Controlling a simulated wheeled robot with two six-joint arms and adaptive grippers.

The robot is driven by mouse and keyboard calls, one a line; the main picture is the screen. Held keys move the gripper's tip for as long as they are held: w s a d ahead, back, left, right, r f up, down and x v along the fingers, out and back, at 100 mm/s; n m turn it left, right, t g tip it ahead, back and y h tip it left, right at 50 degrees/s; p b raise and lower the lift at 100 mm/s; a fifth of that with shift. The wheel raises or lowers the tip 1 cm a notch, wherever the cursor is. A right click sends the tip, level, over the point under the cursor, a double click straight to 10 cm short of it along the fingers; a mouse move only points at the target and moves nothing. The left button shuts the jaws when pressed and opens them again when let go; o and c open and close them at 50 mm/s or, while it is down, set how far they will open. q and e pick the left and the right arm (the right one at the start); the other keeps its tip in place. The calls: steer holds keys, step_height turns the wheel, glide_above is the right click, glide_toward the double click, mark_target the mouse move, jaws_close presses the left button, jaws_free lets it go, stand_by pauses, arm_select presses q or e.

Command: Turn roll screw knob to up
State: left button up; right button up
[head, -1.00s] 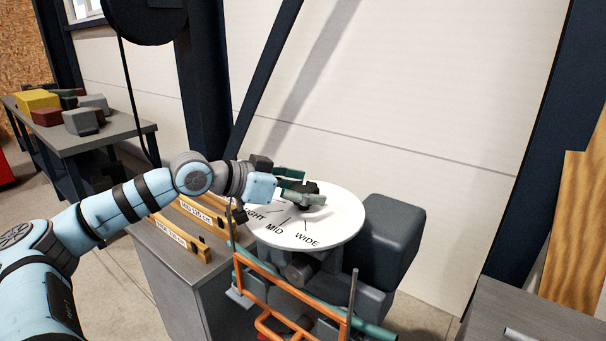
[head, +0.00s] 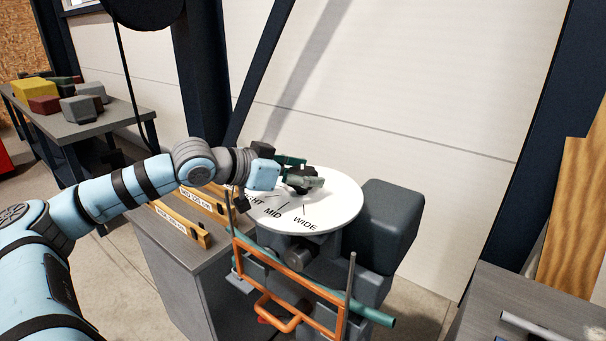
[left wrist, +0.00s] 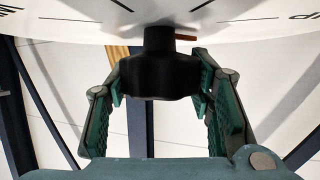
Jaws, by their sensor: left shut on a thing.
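The black knob (left wrist: 160,76) sits at the middle of a round white dial (head: 338,208) marked TIGHT, MID and WIDE. My left gripper (head: 302,178) reaches in from the left over the dial and is shut on the knob. In the left wrist view its two green-padded fingers (left wrist: 160,85) press on either side of the knob. A small reddish-brown pointer (left wrist: 186,37) shows beside the knob's stem. In the head view the fingers hide much of the knob, and the arm covers the start of the word TIGHT. My right gripper is not in view.
An orange frame (head: 292,278) and a teal bar (head: 375,315) stand below the dial, with a dark grey housing (head: 392,225) at right. A grey cabinet (head: 172,262) carries yellow labelled bars (head: 183,222). A bench (head: 110,120) with coloured blocks is behind left.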

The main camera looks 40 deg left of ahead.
arm_select(q)
steer(key=n+y+p, duration=0.1)
steer(key=p, duration=0.1)
steer(key=n+y+p, duration=0.1)
steer(key=p, duration=0.1)
steer(key=shift+d+r+t+y, duration=0.1)
steer(key=shift+r+t+y, duration=0.15)
steer(key=shift+t+y, duration=0.05)
steer(key=shift+w+f+n+y, duration=0.1)
steer(key=shift+f+n+y, duration=0.05)
steer(key=shift+n+y, duration=0.8)
steer(key=n+y, duration=0.2)
steer(key=y, duration=0.1)
steer(key=shift+n, duration=0.35)
steer(key=n+g+y, duration=0.4)
steer(key=n+y, duration=0.2)
steer(key=shift+f, duration=0.1)
steer(key=o, duration=1.2)
steer(key=shift+c, duration=0.2)
